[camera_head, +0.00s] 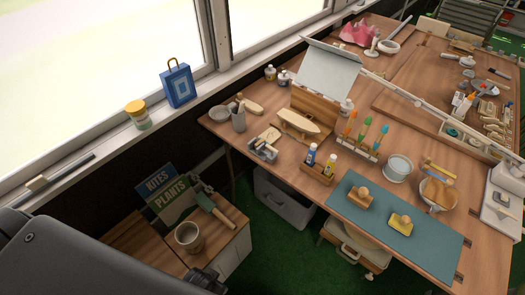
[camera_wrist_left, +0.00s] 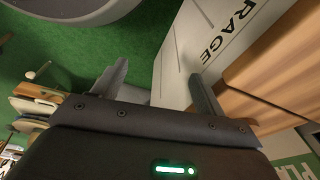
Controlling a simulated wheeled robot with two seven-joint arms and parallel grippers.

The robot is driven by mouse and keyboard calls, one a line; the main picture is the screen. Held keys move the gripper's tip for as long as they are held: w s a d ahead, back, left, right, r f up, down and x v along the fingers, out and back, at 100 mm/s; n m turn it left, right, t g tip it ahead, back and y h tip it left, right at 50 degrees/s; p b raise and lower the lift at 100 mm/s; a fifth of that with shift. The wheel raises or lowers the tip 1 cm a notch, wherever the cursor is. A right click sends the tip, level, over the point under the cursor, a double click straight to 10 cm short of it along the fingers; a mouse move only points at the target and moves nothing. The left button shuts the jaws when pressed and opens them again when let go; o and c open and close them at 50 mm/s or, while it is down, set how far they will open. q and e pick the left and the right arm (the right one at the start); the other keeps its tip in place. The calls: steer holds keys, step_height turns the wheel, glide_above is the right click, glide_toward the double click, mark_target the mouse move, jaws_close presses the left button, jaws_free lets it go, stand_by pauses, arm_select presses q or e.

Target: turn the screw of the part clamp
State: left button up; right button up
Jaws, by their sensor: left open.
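What looks like the part clamp (camera_head: 262,150) is a small grey metal device near the table's front left edge, with a pale wooden piece at it. Its screw is too small to make out. My left gripper (camera_wrist_left: 160,78) is open and empty in the left wrist view, its two fingers spread over green floor and beside a white storage box. In the head view my dark left arm fills the lower left corner, well away from the clamp. The clamp does not show clearly in the wrist view. My right gripper is not in view.
The wooden work table (camera_head: 225,130) holds a model boat (camera_head: 300,123), a paint bottle caddy (camera_head: 317,174) and a blue-green mat (camera_head: 350,213). A low cabinet with a mug (camera_head: 188,237) and a green-headed tool (camera_head: 214,207) stands left of it. Green floor lies between them.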

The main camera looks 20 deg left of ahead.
arm_select(q)
steer(key=w+r+t+p, duration=0.1)
steer(key=w+r+t, duration=0.1)
steer(key=w+r, duration=0.55)
steer(key=t+h+p, duration=0.3)
steer(key=t, duration=1.1)
glide_toward(269, 158)
step_height(269, 158, up, 3)
steer(key=w, duration=0.3)
steer(key=w+d, duration=0.1)
steer(key=w, duration=0.2)
steer(key=w+p, duration=0.1)
steer(key=w, duration=0.2)
steer(key=shift+w+d, duration=0.4)
steer(key=shift+g, duration=0.3)
steer(key=c, duration=0.8)
steer(key=shift+a, duration=0.15)
steer(key=shift+h, duration=0.3)
